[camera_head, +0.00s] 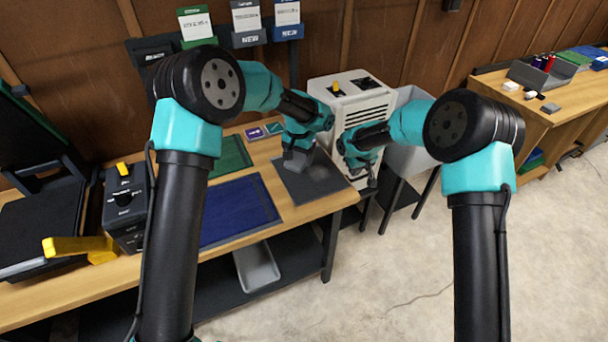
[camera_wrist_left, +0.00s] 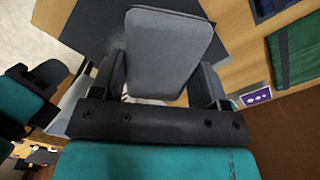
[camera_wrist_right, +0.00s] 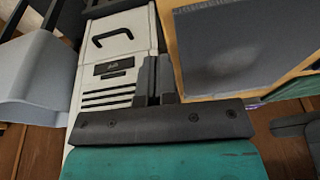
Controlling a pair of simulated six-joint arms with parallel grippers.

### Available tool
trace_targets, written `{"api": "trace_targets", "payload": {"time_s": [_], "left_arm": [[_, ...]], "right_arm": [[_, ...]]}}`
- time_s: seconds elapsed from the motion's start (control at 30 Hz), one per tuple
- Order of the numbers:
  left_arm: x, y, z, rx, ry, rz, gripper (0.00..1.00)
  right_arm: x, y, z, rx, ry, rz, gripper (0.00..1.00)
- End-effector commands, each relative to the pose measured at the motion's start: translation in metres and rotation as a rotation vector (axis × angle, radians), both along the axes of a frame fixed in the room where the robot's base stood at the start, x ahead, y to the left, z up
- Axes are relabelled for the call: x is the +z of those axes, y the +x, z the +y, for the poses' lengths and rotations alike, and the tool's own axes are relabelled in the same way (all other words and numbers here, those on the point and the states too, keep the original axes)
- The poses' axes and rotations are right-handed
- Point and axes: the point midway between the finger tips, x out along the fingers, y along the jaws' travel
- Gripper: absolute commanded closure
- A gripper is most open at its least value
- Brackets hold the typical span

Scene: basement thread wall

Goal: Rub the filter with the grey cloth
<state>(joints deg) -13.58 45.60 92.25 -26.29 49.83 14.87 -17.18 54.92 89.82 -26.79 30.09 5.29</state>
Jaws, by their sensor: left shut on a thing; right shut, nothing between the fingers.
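The grey cloth (camera_head: 296,161) is a thick, rounded grey pad. My left gripper (camera_head: 299,150) is shut on it; the pad fills the space between the fingers in the left wrist view (camera_wrist_left: 170,45). The pad is over the dark grey flat panel (camera_head: 322,184), which I take to be the filter, at the table's right end. I cannot tell whether they touch. In the right wrist view the panel (camera_wrist_right: 270,35) has a paler smudge. My right gripper (camera_head: 365,180) is shut and empty, beside the panel's right side, in front of the white machine.
The white vented machine (camera_head: 345,115) and a light grey bin (camera_head: 405,155) stand right of the table. A blue mat (camera_head: 238,210), a green mat (camera_head: 232,155) and a black box with a yellow switch (camera_head: 125,205) lie to the left.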

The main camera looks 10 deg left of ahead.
Motion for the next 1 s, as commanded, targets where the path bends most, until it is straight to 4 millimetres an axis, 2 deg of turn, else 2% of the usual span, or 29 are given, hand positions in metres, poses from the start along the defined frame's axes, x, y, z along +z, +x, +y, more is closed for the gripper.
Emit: {"api": "trace_targets", "payload": {"time_s": [0.47,1.0], "left_arm": [[0.0,0.0,0.0,0.0,0.0,0.0,0.51],[0.0,0.0,0.0,0.0,0.0,0.0,0.51]], "right_arm": [[-0.049,-0.041,-0.034,-0.046,0.05,0.066,1.0],[-0.099,-0.1,-0.07,-0.15,0.137,0.136,1.0]]}}
